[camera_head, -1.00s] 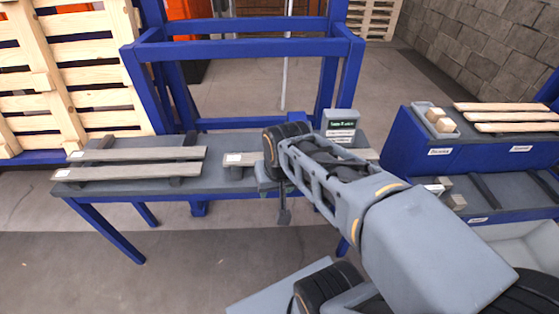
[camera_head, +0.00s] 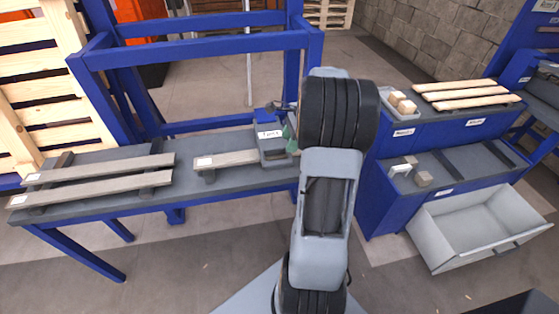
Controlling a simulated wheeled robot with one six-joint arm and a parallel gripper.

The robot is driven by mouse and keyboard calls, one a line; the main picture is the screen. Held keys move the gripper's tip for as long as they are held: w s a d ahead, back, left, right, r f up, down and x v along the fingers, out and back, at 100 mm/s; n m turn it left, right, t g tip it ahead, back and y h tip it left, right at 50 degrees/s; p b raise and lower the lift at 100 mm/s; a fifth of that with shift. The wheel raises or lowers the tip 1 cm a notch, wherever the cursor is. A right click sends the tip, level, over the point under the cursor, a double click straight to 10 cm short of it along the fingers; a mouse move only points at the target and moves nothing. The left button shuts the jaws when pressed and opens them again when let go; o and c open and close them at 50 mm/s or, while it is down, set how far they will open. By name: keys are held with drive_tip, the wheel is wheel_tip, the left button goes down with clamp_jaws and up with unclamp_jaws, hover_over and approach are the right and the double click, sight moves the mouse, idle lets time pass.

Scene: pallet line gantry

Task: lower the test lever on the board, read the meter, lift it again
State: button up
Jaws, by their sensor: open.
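A grey board unit with a white label (camera_head: 269,134) that seems to read "Test" sits at the right part of the workbench, with a blue part at its top. A small dark rod-like piece (camera_head: 287,105) juts out beside the blue part; I cannot tell whether it is the test lever or part of my gripper. A green edge (camera_head: 291,140), perhaps of the meter, shows just left of my arm; no reading can be seen. My wrist and forearm cover the area to the right. My gripper is hidden behind my wrist.
The grey-topped blue workbench (camera_head: 100,205) carries long planks (camera_head: 95,188) on the left and a shorter one (camera_head: 226,160) beside the board unit. A blue frame (camera_head: 190,48) rises behind. At right stand a blue cabinet (camera_head: 385,200) with wood pieces and an open grey drawer (camera_head: 475,230).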

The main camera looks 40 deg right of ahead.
sight(279, 162)
drive_tip(key=x, duration=0.9)
drive_tip(key=shift+f, duration=0.25)
clamp_jaws()
